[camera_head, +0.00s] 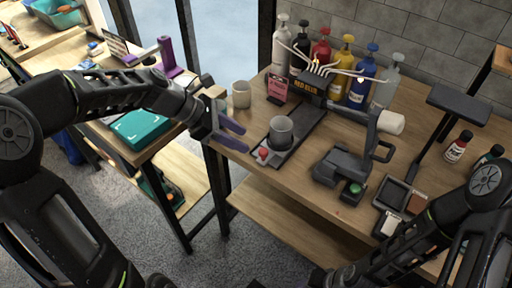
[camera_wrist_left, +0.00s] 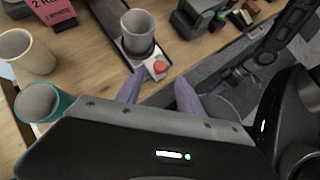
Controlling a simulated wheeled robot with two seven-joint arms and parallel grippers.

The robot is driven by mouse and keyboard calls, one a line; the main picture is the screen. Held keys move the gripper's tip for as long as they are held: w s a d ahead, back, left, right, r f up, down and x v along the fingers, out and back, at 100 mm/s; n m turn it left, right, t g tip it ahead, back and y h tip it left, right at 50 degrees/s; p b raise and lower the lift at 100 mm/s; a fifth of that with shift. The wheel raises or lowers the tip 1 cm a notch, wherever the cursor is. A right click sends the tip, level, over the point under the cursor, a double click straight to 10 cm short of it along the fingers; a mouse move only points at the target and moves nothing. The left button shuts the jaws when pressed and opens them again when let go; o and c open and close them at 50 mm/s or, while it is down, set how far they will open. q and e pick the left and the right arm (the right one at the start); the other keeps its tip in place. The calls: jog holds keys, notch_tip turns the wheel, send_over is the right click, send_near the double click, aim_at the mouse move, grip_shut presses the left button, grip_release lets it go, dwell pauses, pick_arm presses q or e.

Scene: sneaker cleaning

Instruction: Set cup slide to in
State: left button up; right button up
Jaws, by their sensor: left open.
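The cup slide is a dark flat track (camera_head: 302,128) on the wooden bench, with a light grey carriage at its near end. A grey cup (camera_head: 279,133) stands upright on the carriage, close to the bench's front edge. A red knob (camera_head: 263,154) is on the carriage in front of the cup; it also shows in the left wrist view (camera_wrist_left: 160,67). My left gripper (camera_head: 238,136) is open and empty, its purple fingers left of the knob and apart from it. In the left wrist view the fingers (camera_wrist_left: 158,90) point toward the carriage. My right gripper's fingers cannot be made out.
A beige cup (camera_head: 241,94) and a teal-rimmed cup (camera_wrist_left: 42,103) stand left of the slide. A pink sign (camera_head: 277,88) and several pump bottles (camera_head: 345,68) stand behind. A dark machine with a green button (camera_head: 355,188) is right. A gap separates the left table.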

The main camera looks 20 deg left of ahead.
aim_at(263, 150)
pick_arm(q)
jog(key=shift+x, duration=4)
jog(key=shift+r, duration=0.1)
grip_shut()
